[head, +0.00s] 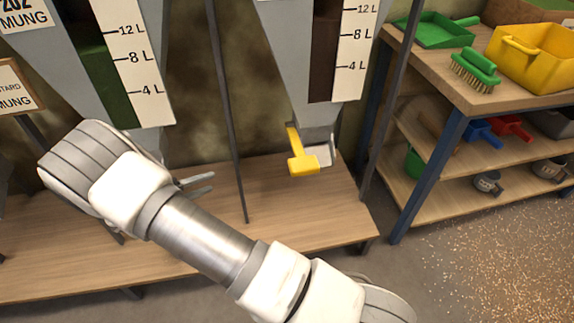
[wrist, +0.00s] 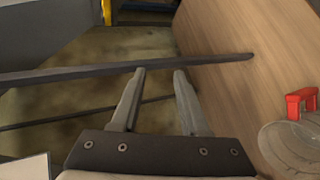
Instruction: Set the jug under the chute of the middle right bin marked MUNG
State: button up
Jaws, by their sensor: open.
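The bin labelled MUNG (head: 70,50) is at the upper left of the head view, with green contents behind its litre scale. Its chute is hidden behind my arm. A clear round vessel (wrist: 292,150) with a red part (wrist: 301,102), possibly the jug, stands on the wooden bench at the right edge of the wrist view, partly cut off. I cannot make it out in the head view. My gripper (head: 205,183) is open over the bench; in the wrist view its fingers (wrist: 160,75) have nothing between them, and the vessel is to their right.
A second bin (head: 290,60) with dark contents has a yellow-handled chute (head: 303,163). A thin dark post (head: 228,110) crosses beyond my fingers. The bench (head: 290,215) is clear below the second chute. A shelf unit (head: 450,92) with brushes, scoops and a yellow tub (head: 535,65) stands right.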

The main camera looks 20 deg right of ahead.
jog(key=s+d+r+m+g+y, duration=0.25)
jog(key=s+d+r, duration=0.25)
jog(key=r, duration=0.4)
jog(key=s+d+r+m+g+y, duration=0.25)
jog(key=s+d+r, duration=0.3)
jog(key=r, duration=0.45)
jog(key=s+d+r+t+y, duration=0.1)
jog(key=s+r+t+y, duration=0.1)
jog(key=s+r, duration=0.3)
jog(key=s+d+r+t+y, duration=0.1)
jog(key=s+r+y, duration=0.4)
jog(key=s, duration=0.7)
jog(key=shift+s+t, duration=0.35)
jog(key=shift+t, duration=0.45)
jog(key=shift+r, duration=0.1)
notch_tip(320, 180, up, 28)
jog(key=p, duration=2.8)
